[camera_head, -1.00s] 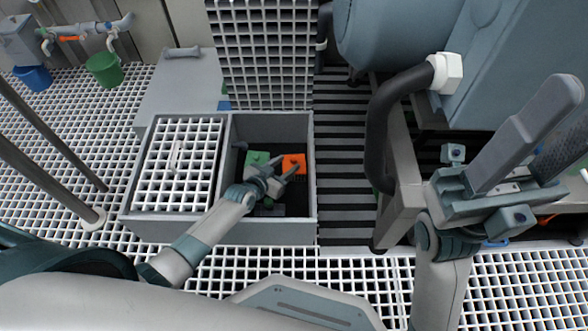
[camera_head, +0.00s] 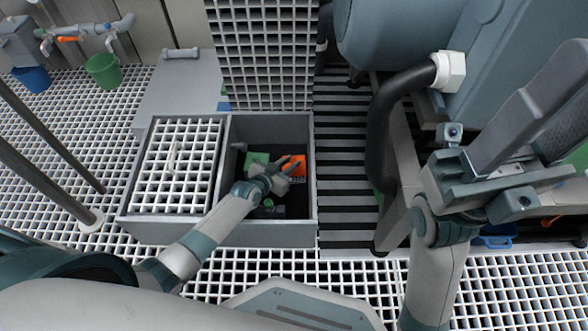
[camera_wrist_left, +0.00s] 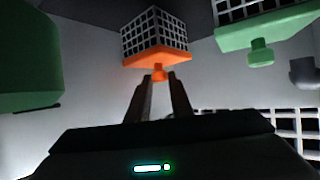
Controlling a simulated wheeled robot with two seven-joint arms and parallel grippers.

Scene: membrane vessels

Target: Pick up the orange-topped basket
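The orange-topped basket (camera_head: 298,162) is inside the open grey box, at its right side. In the left wrist view the basket (camera_wrist_left: 156,58) shows as a pale grid cage with an orange plate and a small orange knob facing my fingers. My left gripper (camera_head: 290,168) reaches down into the box beside the orange top. In the wrist view its two fingertips (camera_wrist_left: 160,79) are apart, with the knob between or just beyond them; contact cannot be told. My right gripper (camera_head: 545,105) is large and raised at the right, away from the box; its finger gap is unclear.
A green-topped basket (camera_head: 257,158) stands to the left of the orange one; green tops also show in the wrist view (camera_wrist_left: 265,28). The box walls (camera_head: 311,185) surround closely. A white grating (camera_head: 178,165) covers the left half; an upright grating (camera_head: 262,60) stands behind.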

